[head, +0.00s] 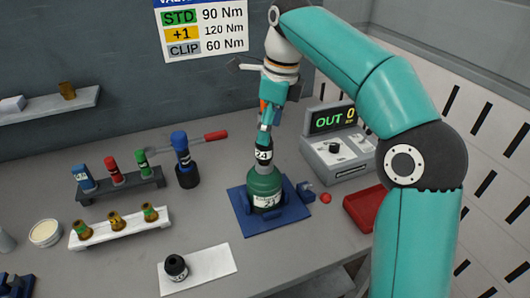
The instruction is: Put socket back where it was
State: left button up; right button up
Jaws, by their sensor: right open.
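A dark rack (118,189) at the left holds a blue socket (82,178), a red socket (115,172) and a green socket (143,161). My right gripper (264,136) points down just above the black piece. Its fingers are open, though they look narrow from here; I cannot tell whether they touch the piece. My left gripper is not in view.
A blue upright tool (181,152) stands in a dark base beside the rack. A white rack (110,233) holds brass fittings. A black part (176,266) sits on a white mat (216,262). An OUT display box (338,155) and red tray (362,210) are at right.

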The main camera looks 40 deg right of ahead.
aim_at(264, 147)
jog(key=shift+w+a+f+b, duration=0.1)
jog(key=shift+w+f+b, duration=0.05)
jog(key=shift+f, duration=0.8)
jog(key=shift+w+a+f+b, duration=0.1)
jog(key=shift+w+a+f, duration=0.05)
jog(key=shift+f, duration=0.85)
jog(key=shift+w+a+f+b, duration=0.1)
jog(key=shift+w+f+b, duration=0.05)
jog(key=shift+f, duration=0.8)
jog(key=shift+c, duration=0.2)
grip_shut()
jog(key=shift+r, duration=0.15)
